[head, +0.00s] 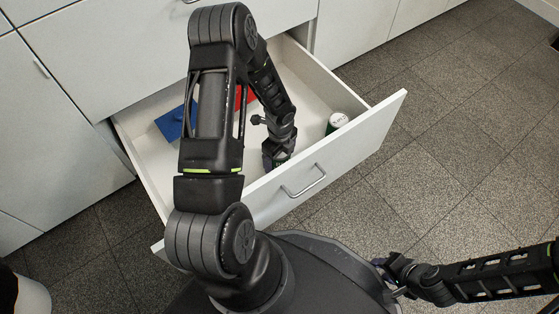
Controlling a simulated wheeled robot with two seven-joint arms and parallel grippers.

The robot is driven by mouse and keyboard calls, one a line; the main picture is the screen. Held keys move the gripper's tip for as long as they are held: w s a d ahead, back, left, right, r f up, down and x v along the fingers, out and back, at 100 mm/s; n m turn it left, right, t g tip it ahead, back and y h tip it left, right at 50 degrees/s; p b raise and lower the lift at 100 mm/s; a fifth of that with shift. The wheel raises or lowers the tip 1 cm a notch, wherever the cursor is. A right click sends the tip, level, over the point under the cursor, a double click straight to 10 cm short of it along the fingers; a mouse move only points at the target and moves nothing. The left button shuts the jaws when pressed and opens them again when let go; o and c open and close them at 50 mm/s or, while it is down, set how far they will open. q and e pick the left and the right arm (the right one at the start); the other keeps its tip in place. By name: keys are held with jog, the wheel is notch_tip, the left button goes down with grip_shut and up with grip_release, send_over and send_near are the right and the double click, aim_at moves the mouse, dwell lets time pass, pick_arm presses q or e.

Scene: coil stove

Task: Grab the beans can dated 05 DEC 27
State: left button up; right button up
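An open drawer (372,139) holds two green items. A can with a pale lid and green side (337,122) stands at the drawer's right side, near the front. A second green item (282,158), perhaps a can, shows only in part at my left gripper (278,160). My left arm reaches down into the drawer, and its gripper is low behind the front panel. The fingers are mostly hidden, so I cannot tell whether they hold this item. No date can be read on either one. My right gripper (389,278) is outside the drawer at lower right, its fingers apart and empty.
A blue item (176,123) lies at the drawer's left, and a red item (245,97) is at the back, partly behind my arm. The drawer's front panel has a metal handle (303,181). Tiled floor (470,130) is clear to the right.

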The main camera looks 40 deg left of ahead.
pick_arm(q)
jog(key=shift+f, duration=0.2)
dwell(0.5)
grip_shut()
dwell(0.8)
